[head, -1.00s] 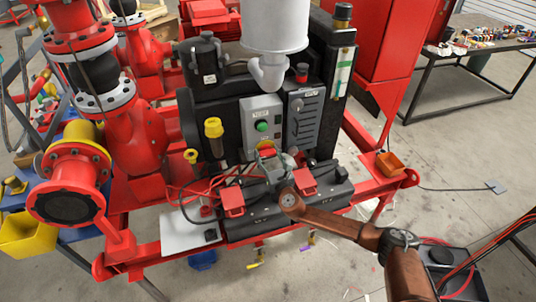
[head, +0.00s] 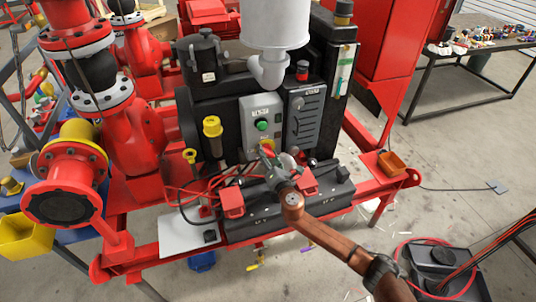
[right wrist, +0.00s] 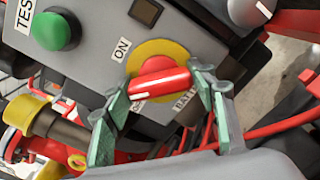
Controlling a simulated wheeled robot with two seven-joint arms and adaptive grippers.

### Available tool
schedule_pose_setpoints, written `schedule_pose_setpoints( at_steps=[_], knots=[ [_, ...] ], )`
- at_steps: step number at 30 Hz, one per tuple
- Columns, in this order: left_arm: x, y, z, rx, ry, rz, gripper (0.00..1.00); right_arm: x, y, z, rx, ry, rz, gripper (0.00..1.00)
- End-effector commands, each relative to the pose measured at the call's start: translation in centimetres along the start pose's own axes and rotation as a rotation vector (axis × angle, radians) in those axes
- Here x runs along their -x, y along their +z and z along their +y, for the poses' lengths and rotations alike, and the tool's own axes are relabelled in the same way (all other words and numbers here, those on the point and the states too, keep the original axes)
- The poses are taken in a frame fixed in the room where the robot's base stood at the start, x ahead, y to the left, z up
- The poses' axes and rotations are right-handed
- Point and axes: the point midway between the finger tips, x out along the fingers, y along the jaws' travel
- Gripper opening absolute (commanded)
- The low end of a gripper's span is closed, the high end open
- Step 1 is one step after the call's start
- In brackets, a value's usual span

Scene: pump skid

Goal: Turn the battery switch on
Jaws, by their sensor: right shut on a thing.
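The battery switch (right wrist: 160,78) is a red bar-shaped handle on a round yellow plate, set in the grey control box. An "ON" label shows at its upper left in the right wrist view. Another label at its lower left is partly covered. The handle lies nearly level across the plate in that view. My right gripper (right wrist: 162,92) has its green-padded fingers on either side of the handle, shut on it. In the head view my right gripper (head: 268,160) is at the lower part of the control box (head: 262,120) and hides most of the switch. My left gripper is not in view.
A green test button (right wrist: 57,31) is above the switch. A grey panel with a red lamp (head: 303,70) stands to the right. Black batteries with red terminal covers (head: 232,204) and red cables lie below. Yellow-capped filler tubes (head: 212,127) stand at the left.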

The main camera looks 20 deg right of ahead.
Motion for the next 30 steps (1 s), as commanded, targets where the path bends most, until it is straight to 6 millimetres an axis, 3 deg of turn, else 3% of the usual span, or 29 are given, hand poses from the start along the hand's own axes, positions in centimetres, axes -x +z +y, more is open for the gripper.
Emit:
schedule_pose_setpoints(
  at_steps=[18,30],
  knots=[
    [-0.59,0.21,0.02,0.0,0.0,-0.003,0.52,0.02,-0.06,-0.13,-0.572,-0.003,-0.001,0.27],
    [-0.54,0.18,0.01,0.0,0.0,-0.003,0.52,0.01,-0.01,-0.15,-0.796,-0.003,-0.002,0.27]
  ],
)
